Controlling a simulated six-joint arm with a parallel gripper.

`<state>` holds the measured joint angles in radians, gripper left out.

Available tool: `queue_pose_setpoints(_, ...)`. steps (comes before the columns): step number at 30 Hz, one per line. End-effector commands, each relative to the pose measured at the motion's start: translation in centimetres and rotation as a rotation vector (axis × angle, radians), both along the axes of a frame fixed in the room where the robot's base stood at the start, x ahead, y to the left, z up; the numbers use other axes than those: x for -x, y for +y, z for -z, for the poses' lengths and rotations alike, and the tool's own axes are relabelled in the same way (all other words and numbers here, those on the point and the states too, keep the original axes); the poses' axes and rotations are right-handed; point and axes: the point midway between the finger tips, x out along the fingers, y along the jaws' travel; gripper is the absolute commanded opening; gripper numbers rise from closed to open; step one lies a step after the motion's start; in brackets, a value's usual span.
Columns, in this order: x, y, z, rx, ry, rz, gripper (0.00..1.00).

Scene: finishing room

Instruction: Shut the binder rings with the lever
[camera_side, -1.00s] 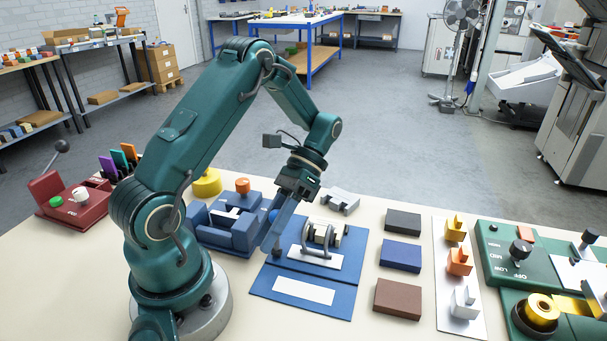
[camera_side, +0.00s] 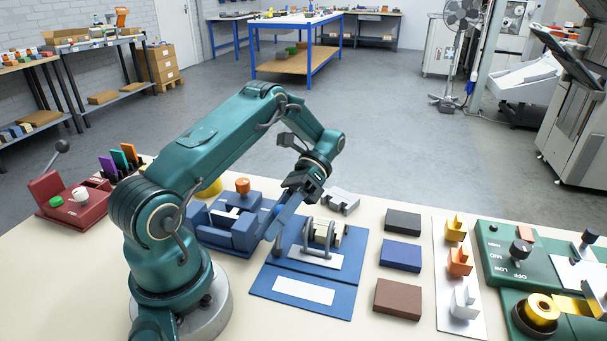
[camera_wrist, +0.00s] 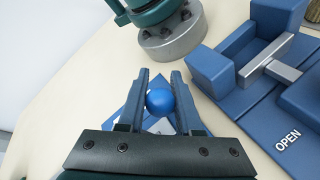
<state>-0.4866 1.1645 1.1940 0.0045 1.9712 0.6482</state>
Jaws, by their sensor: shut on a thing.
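The blue binder (camera_side: 343,304) lies open on the bench, with white panels on it. Its grey rings (camera_side: 308,234) stand around a cream block near the right part; I cannot tell whether their ends meet. My gripper (camera_side: 272,230) reaches down at a slant to the left of the rings. In the wrist view, the lever's round blue knob (camera_wrist: 160,101) sits between my two fingers (camera_wrist: 161,86), which are shut on it. The lever's shaft is mostly hidden below the knob and behind the fingers.
A blue fixture (camera_side: 233,232) with an orange knob stands close left of the binder. In the wrist view it shows the word OPEN (camera_wrist: 287,140). Dark blocks (camera_side: 401,255) lie to the right, before a white strip of holders (camera_side: 440,290) and a green machine (camera_side: 505,245).

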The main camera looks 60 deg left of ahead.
Motion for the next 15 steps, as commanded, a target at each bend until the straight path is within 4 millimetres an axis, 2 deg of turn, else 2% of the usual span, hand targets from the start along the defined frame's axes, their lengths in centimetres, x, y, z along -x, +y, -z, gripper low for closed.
queue_pose_setpoints(3, -0.14, -0.02, 0.10, -0.002, -0.010, -0.001, 0.00)
queue_pose_setpoints(4, -0.15, -0.01, 0.10, -0.002, -0.010, -0.001, 0.37)
queue_pose_setpoints(6, -0.14, -0.01, 0.10, -0.002, -0.009, -0.001, 0.64)
queue_pose_setpoints(15, -0.06, 0.02, 0.06, -0.003, -0.006, 0.000, 0.64)
